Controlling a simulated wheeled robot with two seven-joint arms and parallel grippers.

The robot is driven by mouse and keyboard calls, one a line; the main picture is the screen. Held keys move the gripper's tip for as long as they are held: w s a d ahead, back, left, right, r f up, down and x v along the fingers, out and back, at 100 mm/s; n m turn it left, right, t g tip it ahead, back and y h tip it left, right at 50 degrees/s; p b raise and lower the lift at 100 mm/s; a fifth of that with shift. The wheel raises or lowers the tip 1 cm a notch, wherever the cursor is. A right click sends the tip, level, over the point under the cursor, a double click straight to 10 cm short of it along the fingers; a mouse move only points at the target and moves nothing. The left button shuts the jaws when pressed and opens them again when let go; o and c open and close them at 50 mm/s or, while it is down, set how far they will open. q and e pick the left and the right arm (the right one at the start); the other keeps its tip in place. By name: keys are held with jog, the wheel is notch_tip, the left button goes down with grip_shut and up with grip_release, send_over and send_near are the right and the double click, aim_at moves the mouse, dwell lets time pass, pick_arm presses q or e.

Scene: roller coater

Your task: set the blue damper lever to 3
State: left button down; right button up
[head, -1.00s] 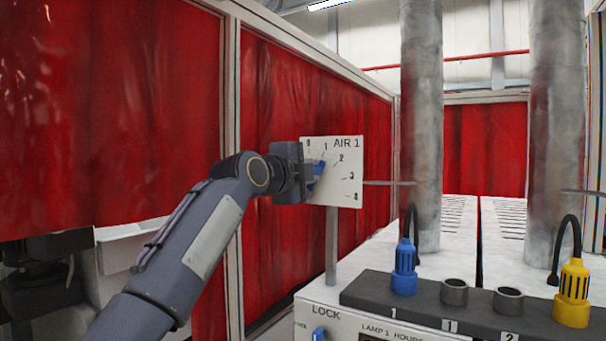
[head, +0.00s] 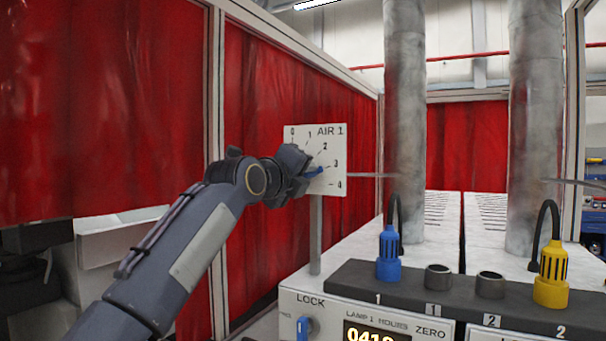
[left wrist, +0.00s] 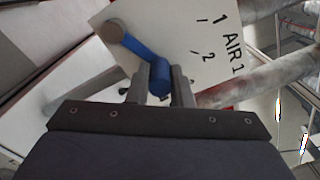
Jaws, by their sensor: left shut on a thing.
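The blue damper lever (head: 314,172) is on the white AIR 1 dial plate (head: 336,151), which is marked 0 to 4. My left gripper (head: 300,173) is at the plate, tilted, and hides part of the lever and pivot. In the left wrist view the lever (left wrist: 138,50) runs from a round grey-brown pivot to a blue end held between the two fingers (left wrist: 160,86). My right gripper is not in view.
Below the plate stands a white panel with a LOCK knob (head: 304,327) and a lamp hours display (head: 376,334). A dark socket strip (head: 350,281) holds a blue plug (head: 389,255) and a yellow plug (head: 552,272). Grey ducts (head: 405,120) rise behind. Red curtains are at the left.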

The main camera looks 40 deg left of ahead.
pick_arm(q)
jog(key=shift+f, duration=0.1)
dwell(0.3)
jog(key=c, duration=1.3)
grip_release()
jog(key=s+d+b, duration=0.1)
jog(key=s+b, duration=0.1)
jog(key=s, duration=0.5)
jog(key=shift+s+b, duration=0.3)
jog(key=shift+s, duration=0.1)
